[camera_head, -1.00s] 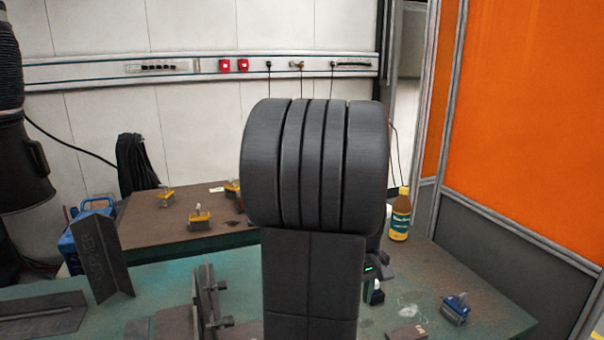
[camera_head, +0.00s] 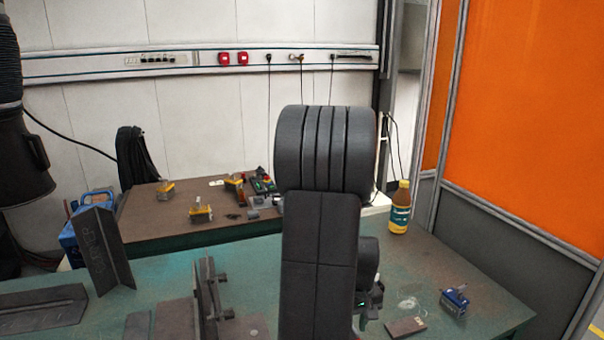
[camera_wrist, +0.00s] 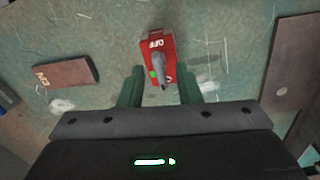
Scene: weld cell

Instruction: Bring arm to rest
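My gripper shows in the wrist view with two green fingers (camera_wrist: 160,85) apart, and nothing is clearly held between them. A red switch box (camera_wrist: 157,50) marked OFF, with a grey lever, lies below and just ahead of the fingertips, in line with the gap. I cannot tell how far it is from the fingers. In the head view my raised arm stands upright in the middle and hides most of the gripper (camera_head: 368,305), which hangs behind it over the green table (camera_head: 240,265).
A small marked block (camera_head: 405,327), a blue-grey device (camera_head: 455,302) and a yellow-brown bottle (camera_head: 400,210) stand right of my arm. Angled steel pieces (camera_head: 105,250) and upright plates (camera_head: 208,295) stand left. A brown table (camera_head: 150,225) holds several yellow clamps. An orange screen (camera_head: 530,130) borders the right.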

